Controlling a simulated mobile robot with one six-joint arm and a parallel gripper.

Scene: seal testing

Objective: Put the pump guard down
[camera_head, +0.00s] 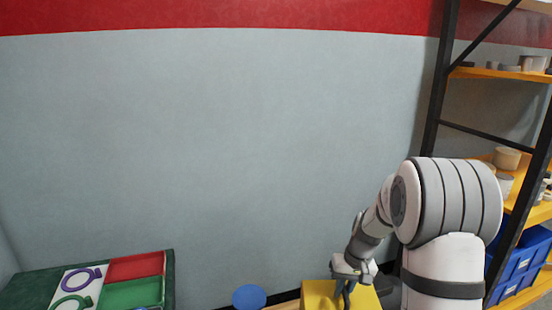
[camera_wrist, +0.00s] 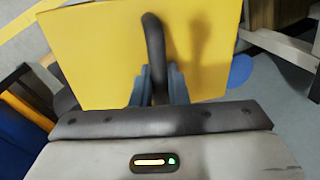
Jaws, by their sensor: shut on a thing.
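The pump guard (camera_head: 317,294) is a yellow box-like cover with a dark curved handle, low and right of centre in the head view. In the wrist view the yellow guard (camera_wrist: 95,55) fills the upper middle. My gripper (camera_head: 347,287) is shut on the guard's handle (camera_wrist: 153,35). The blue-grey fingers (camera_wrist: 157,85) stand on either side of the handle's lower part. The guard's bottom is cut off by the frame in the head view, so I cannot tell whether it rests on something.
A blue disc (camera_head: 249,297) is left of the guard. A dark green surface (camera_head: 30,289) at the lower left bears red (camera_head: 136,266) and green (camera_head: 133,293) panels and purple and green rings. A shelf rack (camera_head: 437,95) with blue bins (camera_head: 520,265) stands at the right. A bare wall (camera_head: 220,140) lies behind.

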